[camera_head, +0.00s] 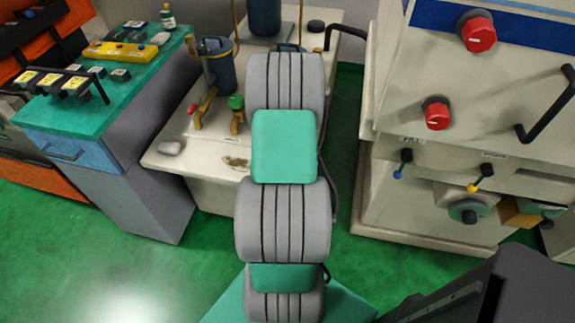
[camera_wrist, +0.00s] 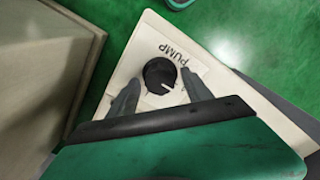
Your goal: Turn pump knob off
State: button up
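The pump knob (camera_wrist: 160,75) is a round black knob with a white pointer line, on a white panel (camera_wrist: 138,58) in the wrist view. The word PUMP is printed on a label (camera_wrist: 174,53) beside it. My gripper (camera_wrist: 159,78) is open, with one grey finger on either side of the knob. Gaps seem to show between the fingers and the knob, and I cannot tell how far down they reach. I cannot make out the knob or my gripper in the head view, where my arm blocks the middle.
In the head view, a white tank unit (camera_head: 185,145) with valves stands behind my arm. A white machine with red knobs (camera_head: 478,33) and levers is at the right. A green-topped cabinet (camera_head: 135,85) stands at the left. Green floor (camera_head: 345,150) shows between the machines.

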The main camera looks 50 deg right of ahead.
notch_tip(320, 180, up, 8)
jog(key=shift+f, duration=0.1)
dwell(0.4)
